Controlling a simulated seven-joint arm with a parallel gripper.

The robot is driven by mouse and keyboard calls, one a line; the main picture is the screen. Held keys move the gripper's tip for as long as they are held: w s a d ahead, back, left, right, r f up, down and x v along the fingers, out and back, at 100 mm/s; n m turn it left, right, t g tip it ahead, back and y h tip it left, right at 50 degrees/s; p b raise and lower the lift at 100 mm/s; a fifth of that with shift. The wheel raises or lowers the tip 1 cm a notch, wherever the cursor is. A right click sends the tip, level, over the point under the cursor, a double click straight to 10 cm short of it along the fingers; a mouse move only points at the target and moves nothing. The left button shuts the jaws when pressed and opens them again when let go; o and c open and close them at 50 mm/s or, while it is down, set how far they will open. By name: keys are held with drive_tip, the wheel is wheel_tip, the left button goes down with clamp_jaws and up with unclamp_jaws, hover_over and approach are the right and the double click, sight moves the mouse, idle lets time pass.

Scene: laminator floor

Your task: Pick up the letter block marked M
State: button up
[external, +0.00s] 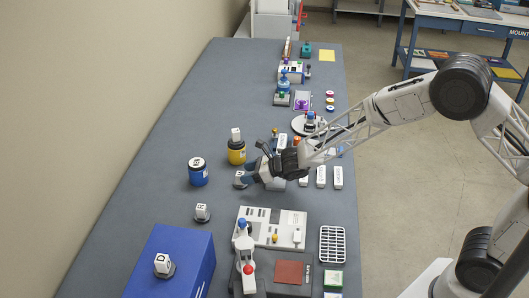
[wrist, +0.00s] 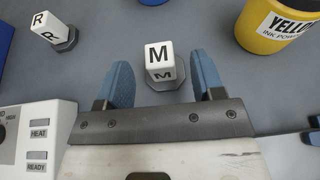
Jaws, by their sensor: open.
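The white letter block marked M (wrist: 159,55) stands upright on a small grey base in the wrist view. It shows between and slightly beyond my two blue fingers. My gripper (wrist: 162,72) is open and empty, with a finger on either side of the block's near part. In the external view my gripper (external: 249,172) is low over the table, and the block (external: 239,181) shows beside it, partly hidden by the fingers. I cannot tell whether the fingers touch the block.
A block marked R (external: 202,211) stands nearby on its own base. A block marked D (external: 162,262) sits on a blue box. A control panel (wrist: 37,133) lies close at left.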

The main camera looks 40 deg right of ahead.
sight(243, 173)
idle(0.3)
drive_tip(key=shift+x, duration=2.6)
drive_tip(key=shift+c, duration=0.4)
clamp_jaws()
drive_tip(key=shift+r, duration=0.1)
drive_tip(key=shift+r, duration=0.8)
wheel_tip(243, 173, up, 2)
drive_tip(key=shift+r, duration=0.1)
drive_tip(key=s+d, duration=0.2)
drive_tip(key=s, duration=0.3)
drive_tip(key=s+d, duration=0.2)
drive_tip(key=s, duration=0.3)
drive_tip(key=s+d+r, duration=0.1)
drive_tip(key=s+d, duration=0.1)
drive_tip(key=s, duration=0.2)
drive_tip(key=shift+s+d, duration=0.1)
drive_tip(key=shift+s, duration=0.3)
